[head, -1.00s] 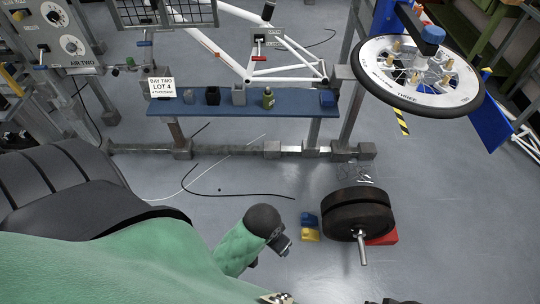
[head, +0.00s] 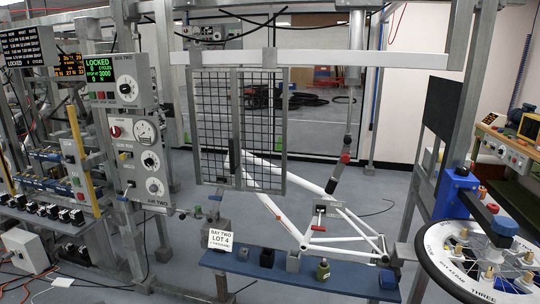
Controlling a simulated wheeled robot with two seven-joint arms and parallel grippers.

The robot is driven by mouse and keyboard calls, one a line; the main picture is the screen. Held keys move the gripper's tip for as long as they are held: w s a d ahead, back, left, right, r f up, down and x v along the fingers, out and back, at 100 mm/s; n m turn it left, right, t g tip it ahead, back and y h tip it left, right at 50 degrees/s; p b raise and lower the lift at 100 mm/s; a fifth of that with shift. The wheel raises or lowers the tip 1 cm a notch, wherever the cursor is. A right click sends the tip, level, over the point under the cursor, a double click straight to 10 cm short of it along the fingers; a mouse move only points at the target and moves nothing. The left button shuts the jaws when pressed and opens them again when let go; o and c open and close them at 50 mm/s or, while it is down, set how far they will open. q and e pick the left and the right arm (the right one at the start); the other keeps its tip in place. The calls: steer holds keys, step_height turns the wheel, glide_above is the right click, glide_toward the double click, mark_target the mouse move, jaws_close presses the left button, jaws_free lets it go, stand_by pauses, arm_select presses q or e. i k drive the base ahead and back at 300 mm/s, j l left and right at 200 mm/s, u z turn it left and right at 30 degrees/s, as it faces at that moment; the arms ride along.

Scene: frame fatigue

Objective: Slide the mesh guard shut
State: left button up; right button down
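The mesh guard (head: 237,120) is a grey-framed black wire grid in the head view, left of centre. It hangs under a long pale horizontal rail (head: 350,59). A dark upright handle shows on its lower middle. The guard covers the left part of the bay. Right of it, the bay front is uncovered. A white bicycle frame (head: 345,240) stands there, its left part behind the mesh. A rod-like actuator (head: 344,160) comes down to it from above. Neither of my grippers is in view.
A control panel (head: 127,82) with a green "LOCKED" display stands left of the guard. A wheel on a blue stand (head: 450,250) sits at right.

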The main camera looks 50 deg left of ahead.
mark_target(269, 54)
steer(key=u, duration=1.7)
